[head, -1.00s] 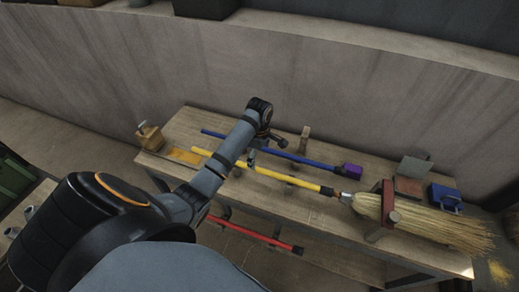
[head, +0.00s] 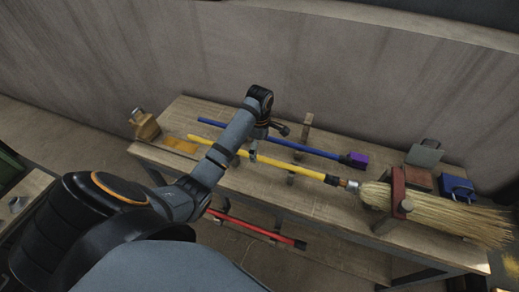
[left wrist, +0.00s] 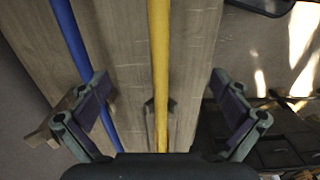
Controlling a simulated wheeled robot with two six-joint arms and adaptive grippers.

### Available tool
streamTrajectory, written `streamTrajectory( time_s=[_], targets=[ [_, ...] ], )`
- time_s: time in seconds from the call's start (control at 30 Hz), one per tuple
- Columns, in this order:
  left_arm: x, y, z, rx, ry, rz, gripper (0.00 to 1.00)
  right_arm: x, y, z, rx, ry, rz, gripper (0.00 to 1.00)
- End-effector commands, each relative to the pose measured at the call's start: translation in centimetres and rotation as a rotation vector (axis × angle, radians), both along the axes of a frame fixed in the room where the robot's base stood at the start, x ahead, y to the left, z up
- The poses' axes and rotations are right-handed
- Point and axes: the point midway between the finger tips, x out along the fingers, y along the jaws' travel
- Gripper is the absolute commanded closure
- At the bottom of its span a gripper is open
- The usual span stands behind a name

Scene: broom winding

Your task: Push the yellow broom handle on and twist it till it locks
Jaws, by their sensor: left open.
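The yellow broom handle (head: 285,167) lies lengthwise above the workbench, its dark end pointing right at the metal socket (head: 349,184) of the straw broom head (head: 440,215). The dark end is close to the socket; I cannot tell whether it is seated. The broom head sits in a red clamp (head: 397,190). My left gripper (head: 252,152) is over the left part of the handle. In the left wrist view the gripper (left wrist: 163,108) is open, with the yellow handle (left wrist: 159,70) running between its spread fingers, apparently touching neither. My right gripper is out of view.
A blue pole (head: 310,149) with a purple end lies behind the handle, near one finger in the wrist view. A red pole (head: 255,229) is lower, at the front. A wooden post (head: 305,124) and a blue box (head: 457,189) stand on the workbench (head: 320,205).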

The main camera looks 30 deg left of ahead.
Motion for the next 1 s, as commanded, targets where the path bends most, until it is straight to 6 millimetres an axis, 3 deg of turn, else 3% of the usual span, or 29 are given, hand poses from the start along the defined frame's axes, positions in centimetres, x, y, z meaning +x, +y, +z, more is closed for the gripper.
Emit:
streamTrajectory(
  time_s=[0.03, 0.17, 0.23, 0.5, 0.83, 1.0],
  targets=[
    [0.0, 0.0, -1.3, 0.000, -0.001, 0.000, 0.00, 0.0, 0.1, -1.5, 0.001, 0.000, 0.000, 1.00],
    [0.1, 0.0, -2.5, 0.000, -0.002, 0.000, 0.00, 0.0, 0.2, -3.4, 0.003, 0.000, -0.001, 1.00],
    [0.0, 0.0, -2.8, 0.000, 0.002, 0.000, 0.00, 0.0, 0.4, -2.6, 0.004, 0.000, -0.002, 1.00],
    [0.0, 0.0, -6.1, 0.001, 0.000, 0.000, 0.00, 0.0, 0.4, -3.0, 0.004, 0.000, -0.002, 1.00],
    [0.0, 0.0, -6.6, 0.001, -0.001, -0.001, 0.00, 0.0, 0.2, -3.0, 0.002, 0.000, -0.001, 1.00],
    [0.0, 0.0, -6.6, 0.001, -0.001, -0.001, 0.22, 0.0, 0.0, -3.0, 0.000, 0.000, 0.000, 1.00]
  ],
)
